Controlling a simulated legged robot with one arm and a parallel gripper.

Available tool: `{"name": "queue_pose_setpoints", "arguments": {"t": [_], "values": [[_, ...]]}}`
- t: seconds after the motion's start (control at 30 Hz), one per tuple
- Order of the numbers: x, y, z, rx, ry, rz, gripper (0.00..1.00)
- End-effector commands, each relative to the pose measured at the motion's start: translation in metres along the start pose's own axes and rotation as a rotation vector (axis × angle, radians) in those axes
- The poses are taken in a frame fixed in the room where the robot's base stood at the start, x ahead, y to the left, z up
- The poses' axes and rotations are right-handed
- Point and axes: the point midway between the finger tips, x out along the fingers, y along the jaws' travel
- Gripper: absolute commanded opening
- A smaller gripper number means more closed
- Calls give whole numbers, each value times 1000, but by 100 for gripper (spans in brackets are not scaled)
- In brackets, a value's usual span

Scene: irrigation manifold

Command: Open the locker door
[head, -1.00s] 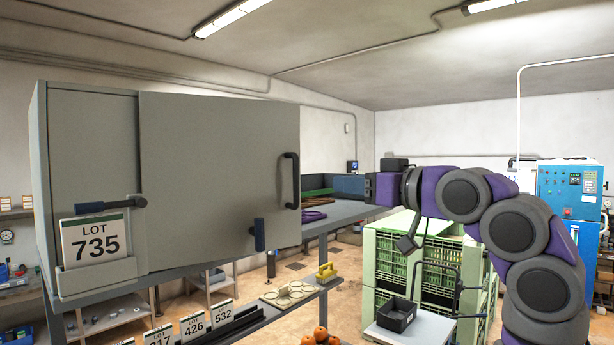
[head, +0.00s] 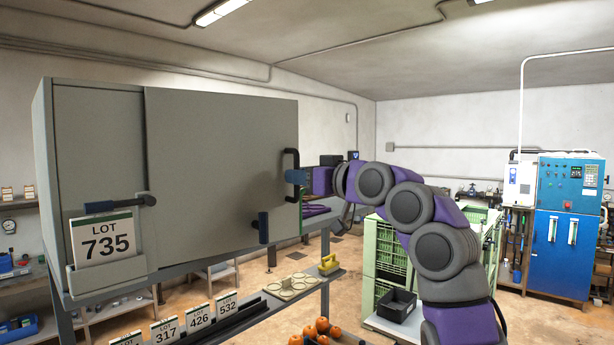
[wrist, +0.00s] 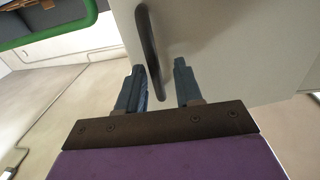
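The locker is a grey cabinet (head: 95,160) at the left of the head view. Its flat grey door (head: 215,165) looks closed, or nearly so. A black bar handle (head: 291,158) stands upright near the door's right edge. A dark blue-gripped lever (head: 263,228) hangs down low on the door. My gripper (head: 294,177) is at the bar handle. In the wrist view my gripper (wrist: 160,85) is open, its two blue fingers apart, with the handle (wrist: 149,45) reaching down between them, nearer the left finger. Contact cannot be told.
A second lever (head: 115,204) lies horizontal on the left panel above a LOT 735 card (head: 100,238). Lot cards (head: 198,318) and a yellow-handled tool (head: 328,265) are on the shelf below. Green crates (head: 390,255) stand right of the locker. Floor shows between crates and blue cabinet (head: 562,225).

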Motion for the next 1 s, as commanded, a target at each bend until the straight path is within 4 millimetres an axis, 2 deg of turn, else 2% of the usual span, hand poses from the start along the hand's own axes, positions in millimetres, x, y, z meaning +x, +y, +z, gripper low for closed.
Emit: {"name": "queue_pose_setpoints", "arguments": {"t": [0.17,0.2,0.6,1.0], "values": [[-4,3,0,2,2,-1,35],[-4,3,0,2,2,-1,39],[-5,3,-1,3,3,-1,1],[-3,-1,-1,2,2,-5,0]]}}
